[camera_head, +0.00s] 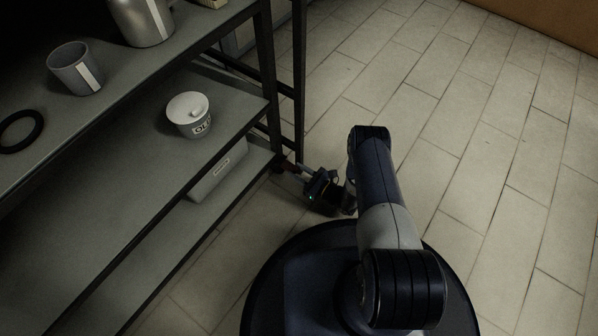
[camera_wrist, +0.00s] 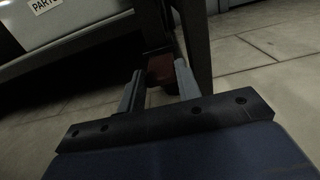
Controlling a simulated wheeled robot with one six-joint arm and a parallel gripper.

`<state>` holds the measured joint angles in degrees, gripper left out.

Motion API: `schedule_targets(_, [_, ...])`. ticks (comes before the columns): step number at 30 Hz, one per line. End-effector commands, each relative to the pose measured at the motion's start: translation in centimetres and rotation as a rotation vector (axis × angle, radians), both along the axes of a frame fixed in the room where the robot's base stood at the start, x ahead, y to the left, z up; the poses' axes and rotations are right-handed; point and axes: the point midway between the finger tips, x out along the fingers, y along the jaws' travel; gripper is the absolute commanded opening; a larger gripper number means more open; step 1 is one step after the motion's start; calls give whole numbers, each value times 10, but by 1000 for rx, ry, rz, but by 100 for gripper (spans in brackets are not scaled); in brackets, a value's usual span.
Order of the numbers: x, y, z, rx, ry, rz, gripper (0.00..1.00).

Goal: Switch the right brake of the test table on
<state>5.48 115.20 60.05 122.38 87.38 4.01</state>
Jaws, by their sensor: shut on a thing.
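The test table (camera_head: 140,130) is a dark metal frame with grey shelves at the left of the head view. The right brake, a small reddish-brown piece (camera_wrist: 161,69), sits low at the foot of a table leg in the wrist view. My gripper (camera_wrist: 158,84) has one finger on each side of it and is shut on it. In the head view my gripper (camera_head: 293,168) reaches down to the foot of the table's near right leg, close to the floor. The brake is small and dark there, so its exact position is hard to tell.
A grey mug (camera_head: 75,68), a metal canister (camera_head: 141,18) and a black ring (camera_head: 20,130) are on the top shelf. Tiled floor (camera_head: 480,110) is clear at right.

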Motion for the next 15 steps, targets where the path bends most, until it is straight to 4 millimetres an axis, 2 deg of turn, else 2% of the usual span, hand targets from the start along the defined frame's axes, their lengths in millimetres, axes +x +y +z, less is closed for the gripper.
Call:
schedule_targets(1, [0,0,0,-2,0,-1,10])
schedule_targets(2, [0,0,0,-2,0,-1,35])
schedule_targets(4, [0,0,0,-2,0,-1,41])
schedule_targets(15, [-4,-6,1,-2,3,-3,42])
